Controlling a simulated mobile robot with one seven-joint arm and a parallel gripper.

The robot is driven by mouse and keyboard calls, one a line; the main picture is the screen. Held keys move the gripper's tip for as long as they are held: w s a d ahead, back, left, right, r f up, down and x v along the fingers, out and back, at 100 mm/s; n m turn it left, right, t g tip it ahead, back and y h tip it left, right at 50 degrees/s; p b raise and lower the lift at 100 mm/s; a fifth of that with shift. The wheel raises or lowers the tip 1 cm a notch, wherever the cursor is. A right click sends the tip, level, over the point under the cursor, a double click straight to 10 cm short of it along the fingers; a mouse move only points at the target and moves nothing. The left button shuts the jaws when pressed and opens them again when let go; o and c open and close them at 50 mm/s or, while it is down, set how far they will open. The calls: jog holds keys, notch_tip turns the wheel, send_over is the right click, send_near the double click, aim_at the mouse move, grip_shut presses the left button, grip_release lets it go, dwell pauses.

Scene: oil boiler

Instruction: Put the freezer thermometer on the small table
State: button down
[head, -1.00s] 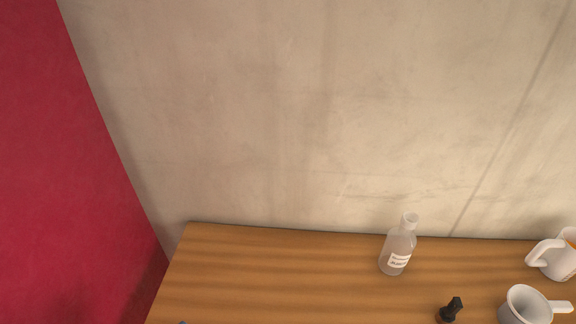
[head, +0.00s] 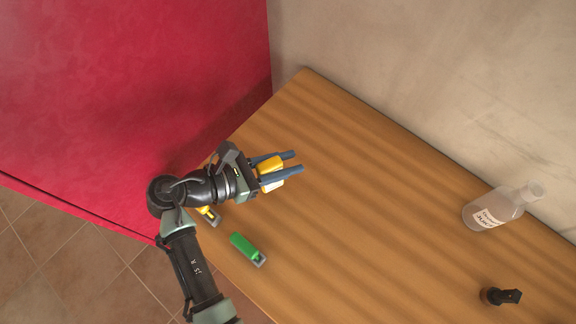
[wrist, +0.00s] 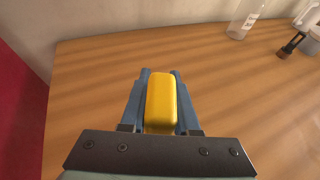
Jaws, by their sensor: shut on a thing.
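My gripper (head: 281,168) is shut on a yellow, rounded block (head: 270,164) with a whitish part on one side. This may be the freezer thermometer, but no dial or marking shows. In the wrist view the yellow block (wrist: 160,102) sits between the two blue fingers. The wooden table (head: 370,190) lies below my gripper, which is over its left end. I cannot tell how high the block is above the tabletop.
A green thing (head: 244,247) and another yellow thing (head: 208,214) lie near the table's front left edge. A clear labelled bottle (head: 497,207) and a small black object (head: 499,296) stand to the right. A red panel (head: 140,90) borders the left. The table's middle is clear.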

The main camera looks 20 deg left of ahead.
jog(key=shift+f+b, duration=0.35)
jog(key=shift+f, duration=1.55)
jog(key=shift+f, duration=0.15)
jog(key=c, duration=0.7)
grip_release()
jog(key=shift+o, duration=0.2)
jog(key=shift+s+r, duration=0.1)
jog(key=shift+r, duration=0.1)
jog(key=v, duration=1.1)
jog(key=shift+s+a+r+p, duration=0.2)
jog(key=shift+a+r+p, duration=0.05)
jog(key=shift+a+p, duration=0.05)
